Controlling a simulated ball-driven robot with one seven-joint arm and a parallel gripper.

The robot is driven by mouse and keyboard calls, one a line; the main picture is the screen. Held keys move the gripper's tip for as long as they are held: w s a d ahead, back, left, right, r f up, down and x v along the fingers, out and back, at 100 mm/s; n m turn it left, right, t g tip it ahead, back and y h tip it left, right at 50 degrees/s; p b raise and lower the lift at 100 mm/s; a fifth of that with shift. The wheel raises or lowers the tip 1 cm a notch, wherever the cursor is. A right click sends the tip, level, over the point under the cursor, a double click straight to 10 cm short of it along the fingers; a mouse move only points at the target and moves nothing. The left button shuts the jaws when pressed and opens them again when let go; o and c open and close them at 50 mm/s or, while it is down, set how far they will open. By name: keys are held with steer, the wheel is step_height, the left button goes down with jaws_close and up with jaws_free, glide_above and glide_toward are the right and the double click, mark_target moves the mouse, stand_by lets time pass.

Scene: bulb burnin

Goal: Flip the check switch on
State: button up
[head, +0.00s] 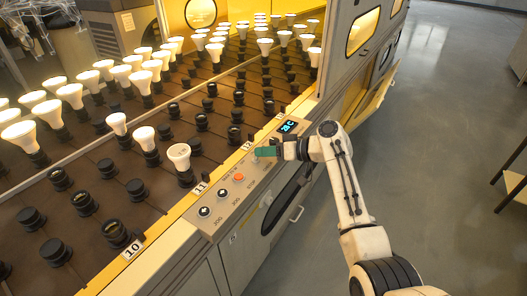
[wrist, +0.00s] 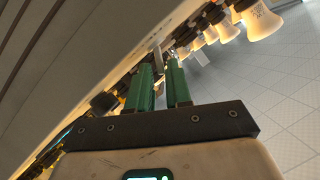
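The control panel (head: 231,205) runs along the front edge of the bulb rack in the head view. My gripper (head: 257,152), with green fingers, is low over the panel's far part, short of the lit display (head: 289,126). In the wrist view my gripper (wrist: 161,72) has its two fingers a little apart, with a narrow gap between them. A small pale metal lever (wrist: 157,59), perhaps the check switch, shows just beyond the fingertips, in line with the gap. I cannot tell whether the fingers touch it. The fingers cover part of the panel in the head view.
An orange button (head: 239,178) and two black knobs (head: 204,212) (head: 222,194) sit nearer on the panel. Lit bulbs (head: 117,123) and dark sockets (head: 56,252) fill the rack. A door handle (head: 297,214) juts from the front.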

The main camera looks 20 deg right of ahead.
steer(key=p+v, duration=0.1)
steer(key=v, duration=0.9)
steer(key=s+a+f+g+h, duration=0.3)
steer(key=s+a+f, duration=0.2)
steer(key=s+f, duration=0.65)
steer(key=s+a+f+m+g+h, duration=0.15)
steer(key=s+f, duration=0.25)
steer(key=s, duration=0.4)
steer(key=s+f+m+g+h, duration=0.15)
steer(key=s+f, duration=0.25)
steer(key=s, duration=0.4)
steer(key=s+d+r+g+h+p, duration=0.1)
steer(key=s+d+h, duration=0.15)
steer(key=s, duration=0.55)
steer(key=s+d+r+g+h, duration=0.1)
steer(key=s+r+g+h, duration=0.15)
steer(key=s, duration=0.55)
step_height(320, 180, up, 12)
steer(key=p, duration=1.3)
steer(key=shift+a+t, duration=0.15)
steer(key=shift+t, duration=0.3)
